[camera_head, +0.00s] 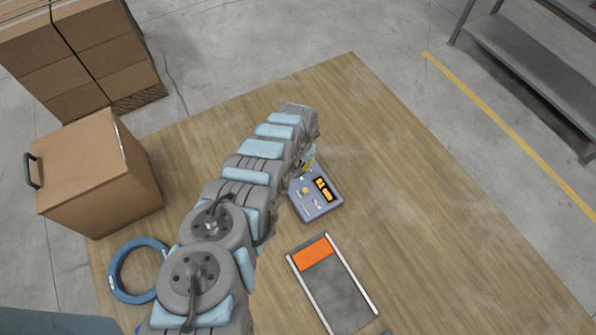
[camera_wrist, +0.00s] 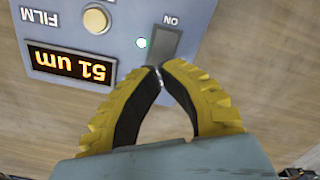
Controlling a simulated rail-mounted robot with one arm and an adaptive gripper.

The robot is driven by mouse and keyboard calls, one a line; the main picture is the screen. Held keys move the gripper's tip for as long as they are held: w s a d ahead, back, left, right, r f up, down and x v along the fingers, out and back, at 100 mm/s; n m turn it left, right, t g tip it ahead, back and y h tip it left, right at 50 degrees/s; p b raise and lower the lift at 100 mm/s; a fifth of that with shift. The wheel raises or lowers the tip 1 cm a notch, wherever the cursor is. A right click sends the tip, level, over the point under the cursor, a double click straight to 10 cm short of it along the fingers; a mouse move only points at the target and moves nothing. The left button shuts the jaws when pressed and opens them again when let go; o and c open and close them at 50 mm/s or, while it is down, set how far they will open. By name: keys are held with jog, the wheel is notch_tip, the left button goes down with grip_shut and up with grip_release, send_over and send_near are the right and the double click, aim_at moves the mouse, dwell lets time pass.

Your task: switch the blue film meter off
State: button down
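In the wrist view the film meter (camera_wrist: 118,58) appears upside down, with a lit display (camera_wrist: 72,66) reading 51 um and a round cream button (camera_wrist: 96,20). In the head view my gripper is mostly hidden by my arm.
A tray with an orange patch (camera_head: 313,252) lies in front of the meter. A cardboard box with a handle (camera_head: 95,180) and a blue ring (camera_head: 115,270) are at left. The table's right side (camera_head: 440,210) is clear. A grey shelf (camera_head: 530,75) stands beyond.

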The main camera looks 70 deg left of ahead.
jog(key=shift+f+b, duration=1.45)
jog(key=shift+f, duration=0.3)
dwell(1.4)
jog(key=shift+r, duration=0.15)
notch_tip(320, 180, up, 7)
jog(key=p, duration=0.7)
jog(key=shift+w, duration=0.15)
dwell(0.6)
